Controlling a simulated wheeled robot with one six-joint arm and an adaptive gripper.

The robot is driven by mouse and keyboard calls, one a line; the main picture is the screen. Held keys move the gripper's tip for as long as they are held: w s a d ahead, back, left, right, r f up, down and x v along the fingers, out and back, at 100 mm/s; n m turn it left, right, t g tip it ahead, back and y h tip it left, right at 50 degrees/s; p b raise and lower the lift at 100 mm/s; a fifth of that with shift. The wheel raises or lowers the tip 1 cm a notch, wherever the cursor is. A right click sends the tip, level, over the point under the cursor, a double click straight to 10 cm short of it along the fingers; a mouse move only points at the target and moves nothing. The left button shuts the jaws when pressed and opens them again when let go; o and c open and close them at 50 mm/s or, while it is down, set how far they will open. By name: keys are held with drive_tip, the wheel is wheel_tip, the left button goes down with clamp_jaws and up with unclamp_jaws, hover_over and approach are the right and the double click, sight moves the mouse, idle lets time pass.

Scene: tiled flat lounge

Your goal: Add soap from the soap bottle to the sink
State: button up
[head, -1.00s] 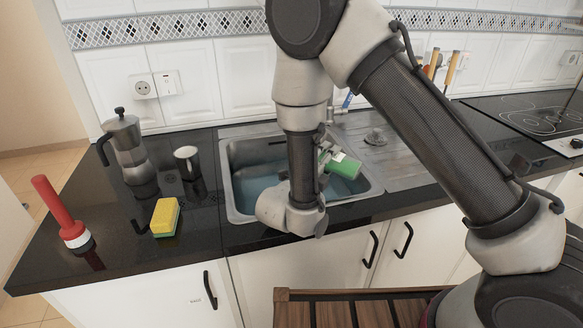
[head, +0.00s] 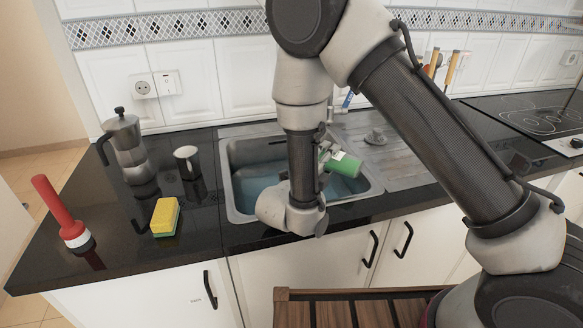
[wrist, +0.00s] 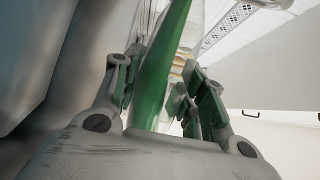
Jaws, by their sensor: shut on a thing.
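The soap bottle (head: 346,165) is green with a pale label. It lies tilted nearly on its side over the right part of the sink (head: 236,205). My gripper (wrist: 160,92) is shut on the bottle, with green showing between its fingers in the wrist view (wrist: 152,85). In the head view my arm hides most of the gripper and part of the bottle. The sink is a metal basin with bluish water (head: 254,186) in it. I cannot see whether soap is coming out of the bottle.
The drainboard (head: 400,160) and stove (head: 530,118) are to the right. A brown slatted wooden surface (head: 350,310) is in front.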

drive_tip(key=shift+a+r+n, duration=0.1)
drive_tip(key=shift+r+n, duration=0.05)
drive_tip(key=shift+n, duration=0.95)
idle(2.3)
